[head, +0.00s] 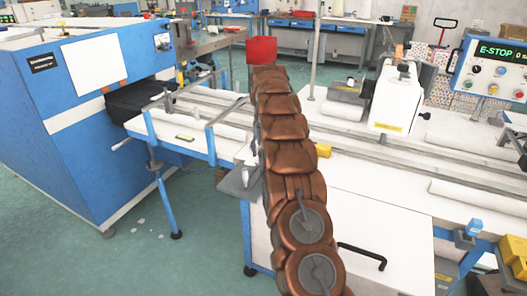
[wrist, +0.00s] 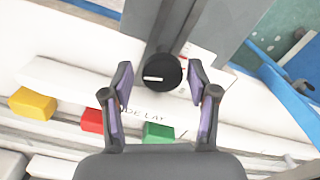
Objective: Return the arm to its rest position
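My copper-brown arm reaches from the bottom of the head view up over the white work table. My gripper is hidden behind the arm there. In the wrist view my gripper (wrist: 160,78) is open, with its two purple-padded fingers spread apart. A round black knob (wrist: 162,72) with a white mark lies between the fingertips in the picture. A gap shows on each side of the knob, and the fingers do not appear to touch it. I cannot tell how far the knob is from the fingers in depth.
Yellow (wrist: 33,103), red (wrist: 92,120) and green (wrist: 158,132) blocks lie near the gripper over a white surface. A blue machine (head: 75,110) stands left, a white sewing unit (head: 397,97) right, and an E-STOP panel (head: 490,68) far right. Green floor is open at lower left.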

